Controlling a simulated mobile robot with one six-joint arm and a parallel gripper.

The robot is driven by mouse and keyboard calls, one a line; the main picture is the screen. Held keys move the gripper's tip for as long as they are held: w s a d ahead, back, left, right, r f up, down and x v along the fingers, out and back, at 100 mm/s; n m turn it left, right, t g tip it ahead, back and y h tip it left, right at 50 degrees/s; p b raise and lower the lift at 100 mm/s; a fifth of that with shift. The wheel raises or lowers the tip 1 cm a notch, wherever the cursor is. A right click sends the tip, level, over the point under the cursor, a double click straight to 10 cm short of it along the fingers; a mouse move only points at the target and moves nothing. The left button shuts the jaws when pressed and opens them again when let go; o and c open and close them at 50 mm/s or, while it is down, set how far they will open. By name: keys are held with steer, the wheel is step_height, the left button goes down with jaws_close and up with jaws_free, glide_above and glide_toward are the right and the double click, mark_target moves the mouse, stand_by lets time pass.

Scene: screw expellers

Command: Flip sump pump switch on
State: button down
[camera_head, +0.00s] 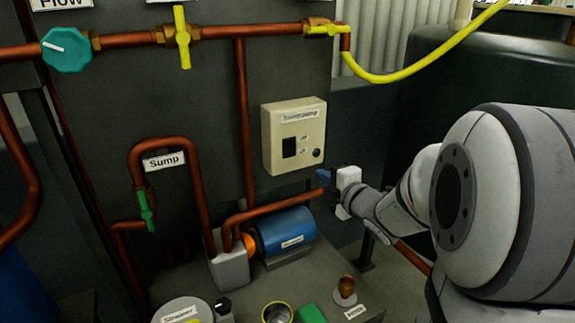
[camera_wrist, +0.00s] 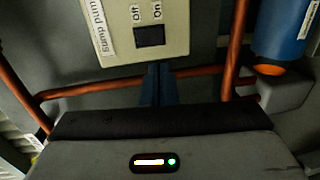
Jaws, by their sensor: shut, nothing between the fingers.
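The sump pump switch box (camera_head: 270,137) is a cream box on the dark panel in the head view. Its black switch (camera_head: 289,147) sits left of small off and on labels. In the wrist view the box (camera_wrist: 180,42) appears turned, with the black switch (camera_wrist: 149,35) below the "Off" and "On" labels. I cannot tell which way the switch is set. My gripper (camera_head: 323,177) is just below and right of the box in the head view. Its blue fingers (camera_wrist: 158,72) are shut and empty, pointing toward the box's edge nearest the switch in the wrist view.
Copper pipes run around the box; one pipe (camera_wrist: 95,88) crosses behind my fingers in the wrist view. A blue motor (camera_head: 286,231) lies below the box. A green-handled valve (camera_head: 146,210) and a yellow hose (camera_head: 430,60) are farther off.

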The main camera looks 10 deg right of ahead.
mark_target(290, 155)
steer(key=shift+a, duration=0.1)
stand_by(0.3)
steer(key=b+x, duration=0.1)
steer(key=x, duration=1.3)
steer(key=shift+r+b, duration=0.15)
steer(key=shift+b, duration=0.15)
steer(key=shift+w+a+f+t+b, duration=0.1)
steer(key=shift+w+f+t+b, duration=0.25)
steer(key=shift+b, duration=0.85)
steer(key=shift+s+r+p, duration=0.15)
steer(key=shift+r+p, duration=0.1)
steer(key=shift+p, duration=0.05)
steer(key=shift+s+f, duration=0.1)
steer(key=shift+s, duration=0.1)
steer(key=f+v, duration=0.2)
steer(key=v, duration=1.1)
steer(key=shift+s+d+f+b, duration=0.25)
steer(key=shift+d+f+b, duration=0.05)
steer(key=shift+f, duration=0.05)
